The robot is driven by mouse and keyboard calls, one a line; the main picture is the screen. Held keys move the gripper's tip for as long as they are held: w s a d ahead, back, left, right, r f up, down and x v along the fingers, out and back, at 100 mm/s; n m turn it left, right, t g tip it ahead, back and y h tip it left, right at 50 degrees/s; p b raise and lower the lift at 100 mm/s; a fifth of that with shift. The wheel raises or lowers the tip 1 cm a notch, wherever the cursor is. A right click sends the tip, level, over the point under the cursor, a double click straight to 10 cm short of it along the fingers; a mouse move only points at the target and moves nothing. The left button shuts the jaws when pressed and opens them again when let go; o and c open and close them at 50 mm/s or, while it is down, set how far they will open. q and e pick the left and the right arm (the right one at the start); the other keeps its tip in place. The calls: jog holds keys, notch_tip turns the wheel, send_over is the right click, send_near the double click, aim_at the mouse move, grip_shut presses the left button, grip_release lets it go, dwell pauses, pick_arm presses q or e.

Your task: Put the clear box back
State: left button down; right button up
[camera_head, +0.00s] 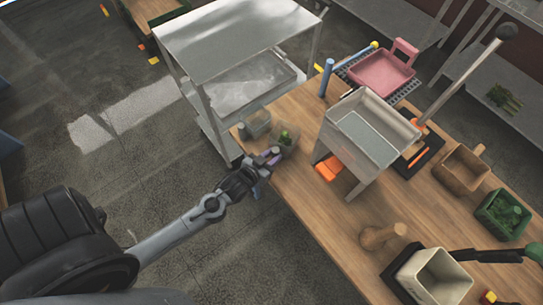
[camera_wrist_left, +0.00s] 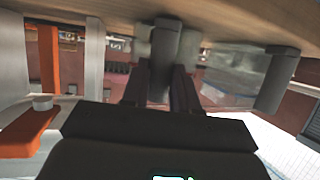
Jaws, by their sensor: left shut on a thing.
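A small clear box (camera_head: 284,135) with green contents is at the left end of the wooden table in the head view. My left gripper (camera_head: 270,157) reaches in from the left and is shut at the near side of this box, holding it there. In the left wrist view my left gripper (camera_wrist_left: 172,85) has its dark fingers close together around a grey part. A see-through surface (camera_wrist_left: 225,72) shows beside them, blurred. A second clear container (camera_head: 258,123) stands just left of the box. I cannot tell whether the held box touches the table.
A blue-grey post (camera_head: 327,78) and a grey hopper (camera_head: 366,133) on legs stand to the right, with an orange part (camera_head: 328,168) below. A metal cart (camera_head: 240,90) is behind the table's left end. The near left part of the wooden table (camera_head: 310,205) is clear.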

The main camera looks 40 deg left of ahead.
pick_arm(q)
jog(key=shift+f, duration=0.2)
jog(key=c, duration=0.9)
grip_release()
jog(key=shift+o, duration=0.2)
jog(key=shift+r, duration=0.15)
jog(key=shift+s+r, duration=0.25)
jog(key=shift+s, duration=0.3)
jog(key=s+d+r+m+g, duration=0.1)
jog(key=s+d+r+g, duration=0.1)
jog(key=s, duration=0.3)
jog(key=s+d+r+m+g+h, duration=0.1)
jog(key=s+d+r+g, duration=0.1)
jog(key=s+g, duration=0.2)
jog(key=s+d+r+m+g, duration=0.1)
jog(key=s+d+r+g, duration=0.1)
jog(key=s, duration=0.5)
jog(key=shift+d+r+g, duration=0.15)
jog(key=shift+d+g, duration=0.35)
jog(key=shift+g, duration=0.4)
